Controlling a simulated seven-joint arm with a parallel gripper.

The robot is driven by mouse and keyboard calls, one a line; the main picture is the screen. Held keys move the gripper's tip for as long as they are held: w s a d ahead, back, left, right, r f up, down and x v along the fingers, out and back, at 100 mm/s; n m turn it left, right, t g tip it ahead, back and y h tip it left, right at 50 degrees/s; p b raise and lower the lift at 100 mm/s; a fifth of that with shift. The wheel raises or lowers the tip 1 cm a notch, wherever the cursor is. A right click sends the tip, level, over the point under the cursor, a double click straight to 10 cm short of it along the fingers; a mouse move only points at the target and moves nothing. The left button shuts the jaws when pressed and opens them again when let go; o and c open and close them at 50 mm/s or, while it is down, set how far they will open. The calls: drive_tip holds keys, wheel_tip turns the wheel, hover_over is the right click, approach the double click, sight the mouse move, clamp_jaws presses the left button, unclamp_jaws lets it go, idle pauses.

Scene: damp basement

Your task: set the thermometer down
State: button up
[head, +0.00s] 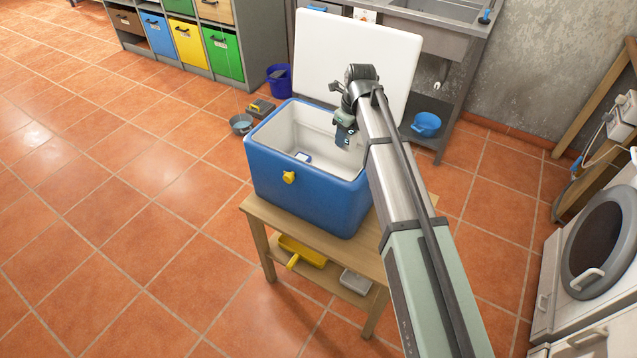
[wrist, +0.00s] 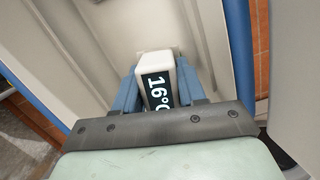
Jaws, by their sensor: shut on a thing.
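The thermometer (wrist: 158,84) is a small white block with a black display reading 16°C. My gripper (wrist: 156,90) is shut on it, with a blue finger on each side. In the head view my gripper (head: 346,138) points down into the right part of an open blue cooler (head: 300,195) with a white inside. The wrist view shows the cooler's pale inner walls and blue rim (wrist: 240,60) around the gripper. I cannot tell whether the thermometer touches the cooler floor. A small white and blue item (head: 303,157) lies on the cooler floor, to the left.
The cooler's white lid (head: 355,60) stands open behind. The cooler sits on a wooden stand (head: 285,240) with a yellow scoop (head: 302,252) on its lower shelf. A sink unit (head: 440,30) is behind, a white front-loading machine (head: 600,250) at right. Tiled floor is clear at left.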

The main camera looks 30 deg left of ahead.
drive_tip(key=shift+s+a+f+n, duration=0.45)
drive_tip(key=shift+s+a+f, duration=0.3)
drive_tip(key=shift+f, duration=2.1)
drive_tip(key=shift+s+a+f+n, duration=0.5)
drive_tip(key=shift+a+f, duration=0.5)
drive_tip(key=shift+f, duration=1.85)
drive_tip(key=shift+s+a+f+n, duration=0.35)
drive_tip(key=shift+s+a+f, duration=0.45)
drive_tip(key=shift+f, duration=2.05)
drive_tip(key=shift+w+f, duration=0.1)
drive_tip(key=o, duration=1.1)
drive_tip(key=r, duration=0.4)
drive_tip(key=d+r, duration=0.1)
drive_tip(key=r, duration=0.7)
drive_tip(key=shift+d+r, duration=0.1)
drive_tip(key=shift+d, duration=0.25)
